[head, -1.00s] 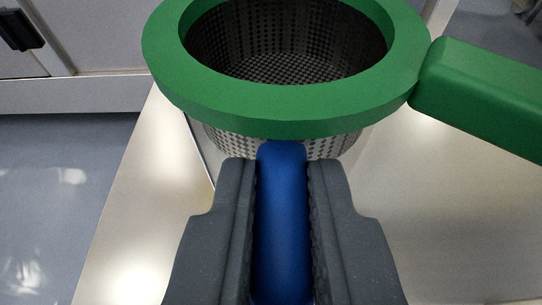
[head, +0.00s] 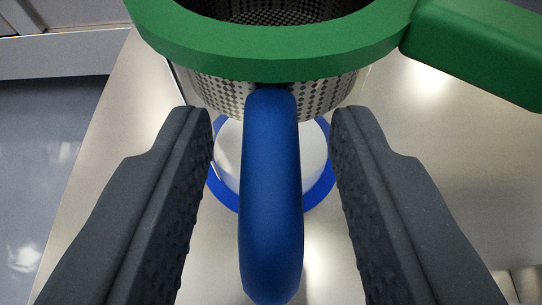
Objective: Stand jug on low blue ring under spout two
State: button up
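My gripper (head: 271,115) is open, with one dark finger on each side of a blue handle (head: 270,195) and a gap on both sides. The handle meets a perforated metal vessel (head: 315,95) at its front; I take this to be the jug. A thick green ring (head: 270,52) surrounds the vessel's top and hides part of its wall. The low blue ring (head: 325,190), with a pale middle, shows below the vessel and behind the handle. I cannot tell whether the vessel touches it. No spout is in view.
A green bar (head: 480,50) runs right from the green ring. The shiny metal surface (head: 120,190) lies below, with its left edge above the blue-grey floor (head: 40,190). Pale panels (head: 70,50) stand at upper left.

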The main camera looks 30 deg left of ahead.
jog(key=p+v, duration=0.3)
jog(key=v, duration=0.9)
jog(key=shift+p, duration=0.4)
